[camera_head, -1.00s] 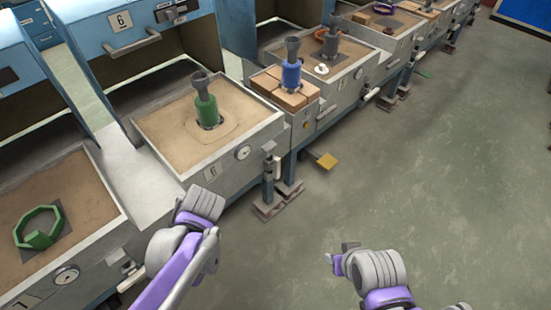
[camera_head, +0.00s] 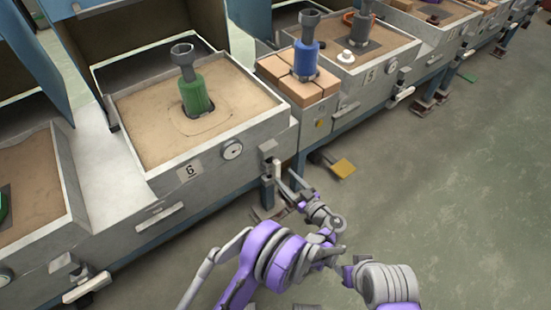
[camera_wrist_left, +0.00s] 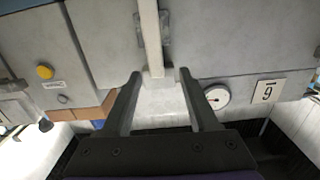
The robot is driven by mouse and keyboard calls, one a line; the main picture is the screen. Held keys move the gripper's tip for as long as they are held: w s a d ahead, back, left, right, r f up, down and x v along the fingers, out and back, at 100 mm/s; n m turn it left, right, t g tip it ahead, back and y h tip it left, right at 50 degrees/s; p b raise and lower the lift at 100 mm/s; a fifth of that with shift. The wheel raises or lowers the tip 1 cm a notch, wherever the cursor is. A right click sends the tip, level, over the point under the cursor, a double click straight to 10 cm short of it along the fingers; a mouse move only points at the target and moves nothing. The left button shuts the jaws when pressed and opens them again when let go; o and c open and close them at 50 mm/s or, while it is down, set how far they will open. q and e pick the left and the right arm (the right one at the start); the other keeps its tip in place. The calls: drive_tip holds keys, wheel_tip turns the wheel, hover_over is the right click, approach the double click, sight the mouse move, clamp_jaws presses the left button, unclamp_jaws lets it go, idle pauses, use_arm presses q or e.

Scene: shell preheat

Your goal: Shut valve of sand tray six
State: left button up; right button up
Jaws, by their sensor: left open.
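Sand tray six (camera_head: 160,170) is a grey metal box of sand with a "6" plate and a round dial on its front. Its valve (camera_head: 268,152) sits at the tray's right front corner, with a pale lever hanging down. In the left wrist view, which is upside down, the pale lever (camera_wrist_left: 152,40) lies between the fingers of my left gripper (camera_wrist_left: 157,82). The fingers are apart, and I cannot tell if they touch it. In the head view my left gripper (camera_head: 285,180) reaches that corner. Part of my right arm shows low down, and its finger state is unclear.
A green bottle-like form with a grey funnel (camera_head: 192,90) stands in the sand. A blue one (camera_head: 306,55) stands on bricks to the right. A yellow pedal (camera_head: 343,168) sticks out near the floor. Open floor lies to the right.

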sight(275, 172)
use_arm(q)
drive_tip(key=b+x, duration=0.1)
drive_tip(key=x, duration=0.9)
drive_tip(key=shift+w+d+f, duration=0.2)
drive_tip(key=shift+w, duration=0.05)
clamp_jaws()
idle(1.2)
